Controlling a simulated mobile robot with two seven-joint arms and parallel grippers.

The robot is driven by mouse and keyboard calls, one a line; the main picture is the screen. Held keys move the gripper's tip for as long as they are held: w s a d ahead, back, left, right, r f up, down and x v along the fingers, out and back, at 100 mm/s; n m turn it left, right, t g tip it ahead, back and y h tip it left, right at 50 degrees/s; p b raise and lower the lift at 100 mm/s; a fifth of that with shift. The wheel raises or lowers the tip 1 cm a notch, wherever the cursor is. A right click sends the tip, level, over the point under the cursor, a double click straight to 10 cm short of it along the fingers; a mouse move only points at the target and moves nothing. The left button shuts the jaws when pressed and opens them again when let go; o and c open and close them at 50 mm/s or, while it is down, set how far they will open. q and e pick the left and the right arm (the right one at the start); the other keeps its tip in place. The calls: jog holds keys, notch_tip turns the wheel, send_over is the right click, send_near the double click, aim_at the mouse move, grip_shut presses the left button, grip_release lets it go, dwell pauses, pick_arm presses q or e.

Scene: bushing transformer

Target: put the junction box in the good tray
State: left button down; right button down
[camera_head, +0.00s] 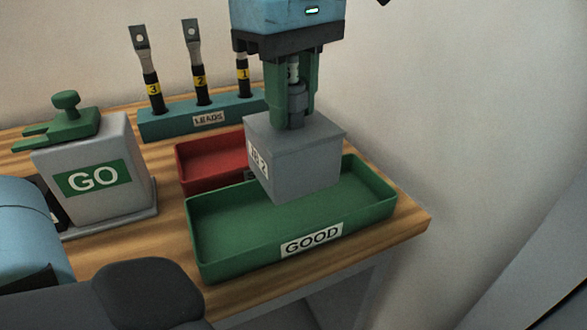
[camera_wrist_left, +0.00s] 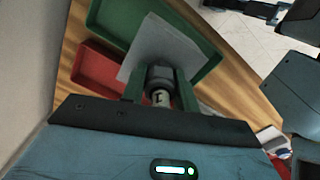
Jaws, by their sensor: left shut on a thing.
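The junction box (camera_head: 305,165) is a grey block with a white label, partly readable as "B-2", and a round grey post on top. My left gripper (camera_head: 291,112) comes down from above with its green fingers shut on that post. The box hangs upright over the back part of the green tray (camera_head: 220,263) labelled GOOD; I cannot tell whether it touches the tray floor. In the left wrist view the box (camera_wrist_left: 163,47) shows beyond the fingers, with the green tray (camera_wrist_left: 103,18) around it. My right gripper cannot be made out.
A red tray (camera_head: 200,155) sits just behind the green one. A LEADS rack (camera_head: 165,124) with several upright leads stands at the back. A grey GO fixture (camera_head: 95,178) with a green top is at left. The wooden table (camera_head: 410,222) ends just right of the green tray, near a wall.

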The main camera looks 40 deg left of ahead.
aim_at(293, 129)
pick_arm(q)
notch_tip(293, 129, down, 3)
jog(key=shift+f, duration=0.1)
jog(key=shift+w+f, duration=0.1)
jog(key=shift+f, duration=0.4)
jog(key=shift+f+b, duration=0.5)
jog(key=shift+f, duration=1.4)
jog(key=shift+f, duration=0.1)
jog(key=c, duration=1.1)
grip_release()
jog(key=shift+o, duration=0.2)
